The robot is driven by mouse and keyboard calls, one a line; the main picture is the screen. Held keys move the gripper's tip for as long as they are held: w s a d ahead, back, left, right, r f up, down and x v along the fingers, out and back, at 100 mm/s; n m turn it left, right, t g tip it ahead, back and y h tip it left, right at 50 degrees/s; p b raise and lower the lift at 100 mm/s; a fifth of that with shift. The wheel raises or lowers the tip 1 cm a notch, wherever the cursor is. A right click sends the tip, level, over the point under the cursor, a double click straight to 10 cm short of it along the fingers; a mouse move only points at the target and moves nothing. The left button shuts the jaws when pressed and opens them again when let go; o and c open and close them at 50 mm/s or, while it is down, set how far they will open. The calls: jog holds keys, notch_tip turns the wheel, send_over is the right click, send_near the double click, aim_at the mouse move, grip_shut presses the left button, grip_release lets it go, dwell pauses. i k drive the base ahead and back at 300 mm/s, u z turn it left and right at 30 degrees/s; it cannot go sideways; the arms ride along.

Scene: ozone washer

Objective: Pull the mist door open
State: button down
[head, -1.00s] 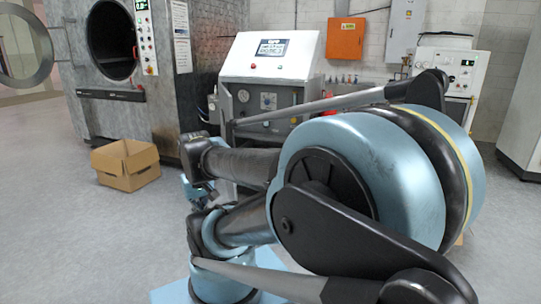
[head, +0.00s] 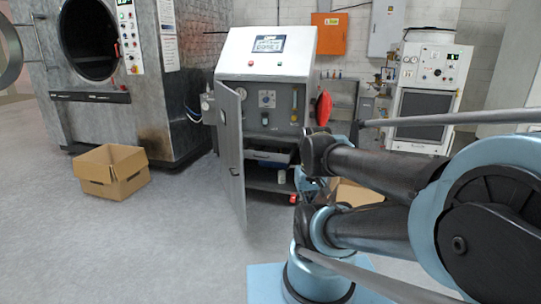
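The mist door (head: 230,150) is a tall, narrow grey metal panel on the left side of the grey machine with a sloped white top (head: 266,52). It stands swung out toward me, seen at a steep angle. Beside it the machine's front shows gauges, and lower down an opening with a blue-edged bin (head: 268,157). My arm's dark and light-blue links fill the right side of the view, and the nearest ones stand to the right of the door, apart from it in the picture. My gripper cannot be made out; the arm links may hide it.
An open cardboard box (head: 112,171) lies on the floor at left, before a large washer (head: 100,60) with a round opening. A white control cabinet (head: 428,95) stands at back right. The floor between the box and the door is clear.

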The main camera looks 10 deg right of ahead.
aim_at(228, 101)
jog(key=z, duration=0.1)
jog(key=i, duration=1)
jog(key=u, duration=0.05)
